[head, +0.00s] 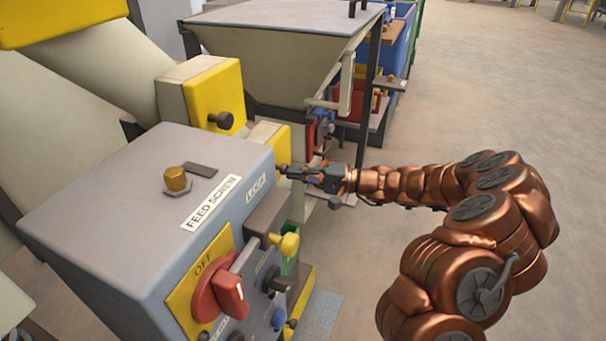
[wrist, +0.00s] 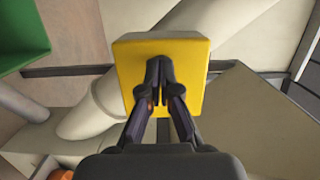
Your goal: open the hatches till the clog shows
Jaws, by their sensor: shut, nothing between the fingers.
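A yellow hatch (head: 229,98) with a dark round knob (head: 221,120) sits on the sloping cream chute, and it looks shut. A second, lower yellow hatch (head: 283,146) is partly hidden behind the grey control box. My gripper (head: 287,170) is at the front of this lower hatch, its fingers shut and empty. In the wrist view a yellow hatch face (wrist: 188,65) lies straight ahead of my gripper (wrist: 159,65). The fingers cover its middle, and I cannot tell whether they touch it. No clog is visible.
The grey control box (head: 130,205) stands in front, with a red switch (head: 218,292) on a yellow plate marked OFF, a yellow knob (head: 289,244) and a brass knob (head: 177,179). A cream hopper (head: 285,65) stands behind. The floor at right is clear.

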